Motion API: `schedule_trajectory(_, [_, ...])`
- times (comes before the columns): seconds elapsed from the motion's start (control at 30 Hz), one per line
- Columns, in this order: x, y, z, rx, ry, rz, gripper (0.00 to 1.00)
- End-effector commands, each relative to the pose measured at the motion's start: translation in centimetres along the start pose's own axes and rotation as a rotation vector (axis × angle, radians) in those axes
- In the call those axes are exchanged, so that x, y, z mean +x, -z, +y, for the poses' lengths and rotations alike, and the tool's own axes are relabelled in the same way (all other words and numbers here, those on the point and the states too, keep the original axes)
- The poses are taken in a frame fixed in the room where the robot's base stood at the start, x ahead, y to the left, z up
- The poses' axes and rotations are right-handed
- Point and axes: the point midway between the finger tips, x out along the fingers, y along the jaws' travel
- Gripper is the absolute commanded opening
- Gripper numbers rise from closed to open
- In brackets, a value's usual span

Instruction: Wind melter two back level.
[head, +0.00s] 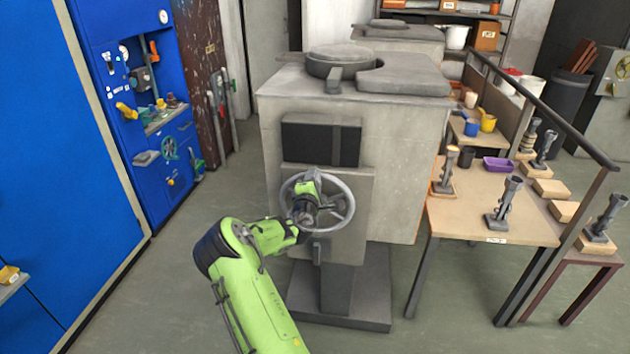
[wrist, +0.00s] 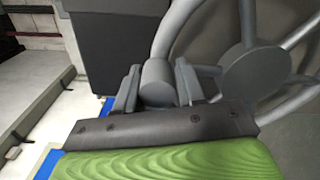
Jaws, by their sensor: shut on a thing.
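A grey melter (head: 395,150) stands in the middle of the head view, with a spoked handwheel (head: 351,207) on its front. I see no number on it. My gripper (head: 304,208) is at the left part of the wheel and partly hides it. In the wrist view, my gripper (wrist: 156,88) has one finger on each side of a round grey handle knob (wrist: 157,82) and is shut on it. The wheel's hub (wrist: 255,78) and spokes lie right of the knob. The melter's top slab (head: 415,77) looks about level.
A second grey melter (head: 400,33) stands behind. A wooden table (head: 470,212) with stands and cups is close on the right, beside a dark railing (head: 545,120). A blue cabinet wall (head: 100,170) is on the left. Floor between cabinet and melter is clear.

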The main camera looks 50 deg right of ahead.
Motion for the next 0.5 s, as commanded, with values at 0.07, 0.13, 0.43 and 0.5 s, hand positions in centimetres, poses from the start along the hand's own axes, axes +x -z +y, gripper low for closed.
schedule_trajectory(0.07, [0.08, -0.29, 0.51, -0.015, -0.012, -0.007, 0.00])
schedule_trajectory(0.13, [0.08, -0.28, 0.53, -0.014, -0.013, -0.006, 0.00])
schedule_trajectory(0.43, [0.05, -0.16, 0.41, -0.009, -0.010, -0.004, 0.58])
schedule_trajectory(0.5, [0.04, -0.12, 0.35, -0.007, -0.009, -0.003, 0.58])
